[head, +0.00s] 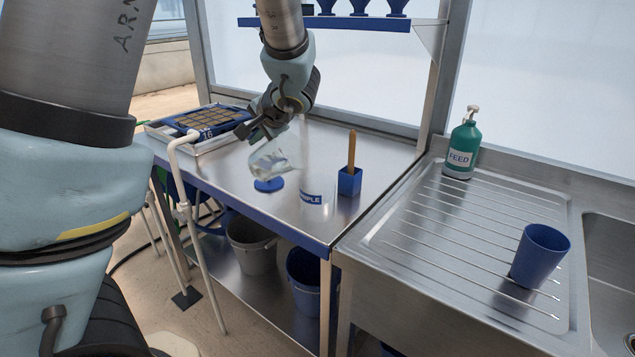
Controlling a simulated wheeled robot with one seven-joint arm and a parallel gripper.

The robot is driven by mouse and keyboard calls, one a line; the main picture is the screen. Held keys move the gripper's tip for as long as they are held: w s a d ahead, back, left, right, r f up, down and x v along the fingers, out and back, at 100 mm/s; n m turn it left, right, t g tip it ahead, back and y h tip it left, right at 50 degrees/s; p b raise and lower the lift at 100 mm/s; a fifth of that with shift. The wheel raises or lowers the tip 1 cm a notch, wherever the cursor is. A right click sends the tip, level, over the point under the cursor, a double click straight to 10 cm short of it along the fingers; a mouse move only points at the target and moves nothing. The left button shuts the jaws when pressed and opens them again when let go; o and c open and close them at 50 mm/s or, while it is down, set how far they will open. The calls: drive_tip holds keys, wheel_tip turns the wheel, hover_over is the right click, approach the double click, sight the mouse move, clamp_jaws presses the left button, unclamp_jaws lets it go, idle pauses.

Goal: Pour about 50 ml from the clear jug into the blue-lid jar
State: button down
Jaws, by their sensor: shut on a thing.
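My gripper (262,128) is shut on the clear jug (271,158), holding it above the steel bench. A clear jar with a blue label (312,198) ending in "MPLE" stands on the bench to the right of the jug. Its glass is so faint that its rim and any contents are hard to make out. I cannot tell whether any liquid is leaving the jug.
A blue holder (349,182) with a wooden stick stands right of the jar. A seed tray (208,118) sits at the bench's far left, near a white pipe (185,200). A green FEED bottle (462,148) and blue cup (540,256) stand on the drainboard (440,235).

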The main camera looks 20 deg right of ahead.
drive_tip(key=shift+s+d+r+t, duration=0.15)
drive_tip(key=shift+d+r+t, duration=0.05)
drive_tip(key=shift+r+t, duration=0.25)
drive_tip(key=shift+s+d+r+t+y+p, duration=0.15)
drive_tip(key=shift+s+r+t+y+p, duration=0.1)
drive_tip(key=shift+r+y+p, duration=0.25)
drive_tip(key=shift+d, duration=0.2)
drive_tip(key=shift+s+d+r+m+t+y+p, duration=0.3)
drive_tip(key=shift+s+r+t+p, duration=0.1)
drive_tip(key=shift+r+p, duration=0.2)
idle(1.9)
drive_tip(key=shift+f, duration=0.1)
drive_tip(key=f+g+b, duration=0.1)
drive_tip(key=w+a+f+g+h+b, duration=0.1)
drive_tip(key=f, duration=0.1)
drive_tip(key=w+a+f+n+g+h, duration=0.1)
drive_tip(key=f, duration=0.1)
drive_tip(key=shift+w+b, duration=0.1)
drive_tip(key=shift+b, duration=0.3)
drive_tip(key=shift+f+g+h, duration=0.35)
drive_tip(key=shift+g+h, duration=0.05)
drive_tip(key=shift+h, duration=0.1)
drive_tip(key=shift+w+a+f+g+p, duration=0.2)
drive_tip(key=shift+f+g+p, duration=0.1)
drive_tip(key=shift+f+p, duration=0.2)
